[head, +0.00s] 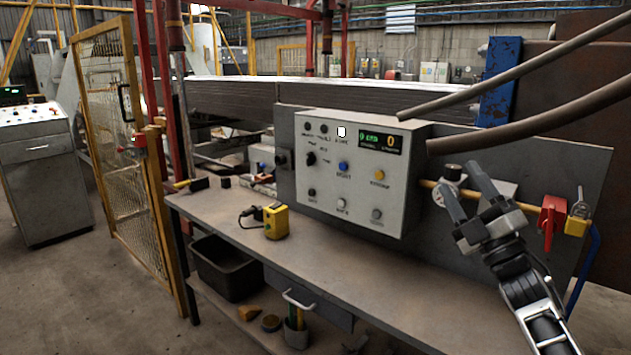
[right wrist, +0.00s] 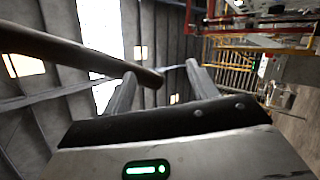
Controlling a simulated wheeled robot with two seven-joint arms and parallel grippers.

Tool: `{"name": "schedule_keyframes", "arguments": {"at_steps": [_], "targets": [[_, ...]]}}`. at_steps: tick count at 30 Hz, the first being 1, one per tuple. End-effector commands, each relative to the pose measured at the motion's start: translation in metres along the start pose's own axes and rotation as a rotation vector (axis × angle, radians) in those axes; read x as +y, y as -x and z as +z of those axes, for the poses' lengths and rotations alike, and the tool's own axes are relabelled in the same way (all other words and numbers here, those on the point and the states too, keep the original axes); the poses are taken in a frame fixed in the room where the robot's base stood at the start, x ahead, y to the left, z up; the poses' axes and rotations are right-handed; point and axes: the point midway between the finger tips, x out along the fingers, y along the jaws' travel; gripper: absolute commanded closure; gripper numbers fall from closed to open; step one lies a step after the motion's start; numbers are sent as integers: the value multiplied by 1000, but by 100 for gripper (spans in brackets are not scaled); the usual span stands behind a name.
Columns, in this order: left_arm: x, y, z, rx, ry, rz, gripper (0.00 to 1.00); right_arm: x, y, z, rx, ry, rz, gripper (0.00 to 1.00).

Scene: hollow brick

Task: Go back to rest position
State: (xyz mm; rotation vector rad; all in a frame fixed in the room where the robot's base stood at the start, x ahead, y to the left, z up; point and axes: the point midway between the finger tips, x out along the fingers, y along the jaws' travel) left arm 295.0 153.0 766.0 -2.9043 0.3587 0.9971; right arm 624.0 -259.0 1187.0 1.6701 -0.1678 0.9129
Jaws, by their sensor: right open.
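My right gripper (head: 464,190) is raised at the right of the head view, in front of the panel behind the bench and to the right of the grey control box (head: 346,178). Its two fingers are apart with nothing between them. The right wrist view also shows the open gripper (right wrist: 158,85), its fingers pointing up toward the roof, with a dark pipe (right wrist: 60,48) crossing near the left finger. In the head view the fingers overlap a round gauge and a yellow pipe; I cannot tell whether they touch. My left gripper is in neither view.
The workbench (head: 330,270) runs below, with a yellow device (head: 276,221) and a hammer (head: 190,184) on it. A red valve handle (head: 552,215) is close right of my right gripper. Thick pipes (head: 520,100) pass above it. The bench's front right top is clear.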

Motion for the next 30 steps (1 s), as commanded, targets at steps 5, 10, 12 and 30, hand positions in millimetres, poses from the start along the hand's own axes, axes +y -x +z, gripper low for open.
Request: {"name": "schedule_keyframes", "arguments": {"at_steps": [5,10,12,30], "targets": [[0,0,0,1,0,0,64,-43,18,67,-408,-424,-149,41],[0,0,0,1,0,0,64,-81,50,99,-722,-735,-223,41],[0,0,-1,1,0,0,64,-95,65,106,-842,-845,-243,41],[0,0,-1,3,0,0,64,-215,308,-82,-1067,-1106,-624,41]]}}
